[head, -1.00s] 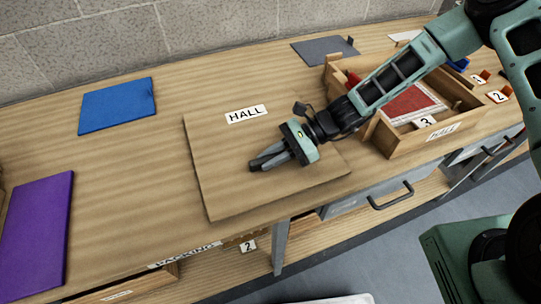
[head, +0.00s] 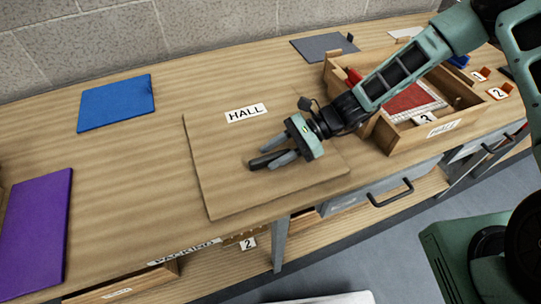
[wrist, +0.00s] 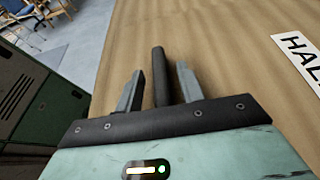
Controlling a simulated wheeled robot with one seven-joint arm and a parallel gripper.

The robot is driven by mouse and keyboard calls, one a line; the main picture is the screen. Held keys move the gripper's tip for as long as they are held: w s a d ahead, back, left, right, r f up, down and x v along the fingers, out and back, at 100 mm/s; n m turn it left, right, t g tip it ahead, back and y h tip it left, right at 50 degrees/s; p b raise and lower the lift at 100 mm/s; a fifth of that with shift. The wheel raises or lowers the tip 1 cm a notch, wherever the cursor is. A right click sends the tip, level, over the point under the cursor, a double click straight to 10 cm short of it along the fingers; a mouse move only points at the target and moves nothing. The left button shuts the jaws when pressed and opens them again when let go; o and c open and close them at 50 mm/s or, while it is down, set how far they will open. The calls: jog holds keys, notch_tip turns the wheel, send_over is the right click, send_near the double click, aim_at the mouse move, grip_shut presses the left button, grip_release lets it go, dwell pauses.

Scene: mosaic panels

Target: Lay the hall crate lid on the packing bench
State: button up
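The hall crate lid (head: 225,165), a flat square wooden panel with a HALL label, lies on the packing bench (head: 150,185), flat as far as I can see. It also shows in the wrist view (wrist: 245,100). A dark bar handle (wrist: 160,72) stands out from the lid. My gripper (head: 270,160) is over the lid's middle, with its fingers open on either side of the handle; in the wrist view (wrist: 160,82) a gap shows on both sides. The open hall crate (head: 405,143) stands to the right with a red item inside.
A blue panel (head: 116,102) and a purple panel (head: 36,235) lie to the left on the bench. A grey panel (head: 322,47) lies at the back. Numbered tags (head: 497,93) stand at the right. Bare bench top lies between the lid and the left panels.

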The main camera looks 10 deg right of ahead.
jog(key=b+v, duration=0.2)
jog(key=v, duration=0.7)
jog(key=shift+w+d, duration=0.15)
jog(key=shift+d, duration=0.15)
jog(key=shift+w+d+r+b, duration=0.1)
jog(key=shift+d+b, duration=0.2)
jog(key=shift+r, duration=0.15)
jog(key=s+r+n+t+h, duration=0.1)
jog(key=s+r+n+h, duration=0.5)
jog(key=s+n, duration=0.4)
jog(key=s+r+n+t+h, duration=0.2)
jog(key=s+r+n+h, duration=0.4)
jog(key=s+n, duration=0.4)
jog(key=r+n, duration=0.1)
jog(key=n, duration=0.1)
jog(key=shift+s+a+r+n+t, duration=0.15)
jog(key=shift+s+r+n+t, duration=0.15)
jog(key=shift+s+r, duration=0.05)
